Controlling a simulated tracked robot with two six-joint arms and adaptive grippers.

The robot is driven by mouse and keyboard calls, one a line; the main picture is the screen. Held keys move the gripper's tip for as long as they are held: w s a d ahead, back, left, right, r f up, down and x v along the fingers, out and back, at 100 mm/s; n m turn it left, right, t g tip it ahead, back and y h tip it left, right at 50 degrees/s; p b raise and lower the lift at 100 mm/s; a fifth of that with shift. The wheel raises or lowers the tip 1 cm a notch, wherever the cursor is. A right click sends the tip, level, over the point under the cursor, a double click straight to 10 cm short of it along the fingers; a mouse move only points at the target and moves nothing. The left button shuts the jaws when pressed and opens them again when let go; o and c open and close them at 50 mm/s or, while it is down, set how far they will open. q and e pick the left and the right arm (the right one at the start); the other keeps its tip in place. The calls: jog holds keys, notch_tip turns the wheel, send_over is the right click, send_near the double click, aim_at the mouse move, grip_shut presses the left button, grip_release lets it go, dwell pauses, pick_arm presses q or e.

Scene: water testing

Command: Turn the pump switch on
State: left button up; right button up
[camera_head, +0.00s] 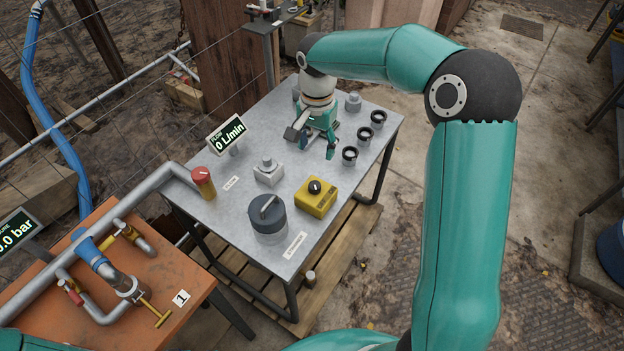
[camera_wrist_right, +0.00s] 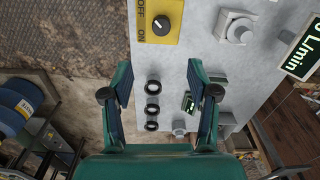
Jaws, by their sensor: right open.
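The pump switch is a yellow box (camera_head: 316,204) with a round black knob (camera_head: 315,186) on the grey table, near its front right edge. In the right wrist view the yellow box (camera_wrist_right: 173,37) is at the top, marked OFF and ON beside the black knob (camera_wrist_right: 162,25). The knob has a small white mark; which label it points at is hard to tell. My right gripper (camera_head: 317,147) is open and empty above the table, behind the yellow box and apart from it. Its two fingers (camera_wrist_right: 160,80) also show spread in the right wrist view. My left gripper is not in view.
Three black rings (camera_head: 364,133) stand along the table's right edge. A dark grey cylinder with a handle (camera_head: 268,220), a grey knob block (camera_head: 268,172) and a red-topped valve (camera_head: 203,183) stand left of the switch. The flow display (camera_head: 228,134) reads 0 L/min. An orange pipe table (camera_head: 180,275) is at lower left.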

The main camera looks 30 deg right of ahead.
aim_at(315, 185)
notch_tip(315, 185, down, 14)
jog(key=shift+w+a+f+p, duration=0.15)
jog(key=shift+f+p, duration=0.1)
jog(key=shift+p, duration=0.55)
jog(key=shift+c, duration=0.4)
grip_shut()
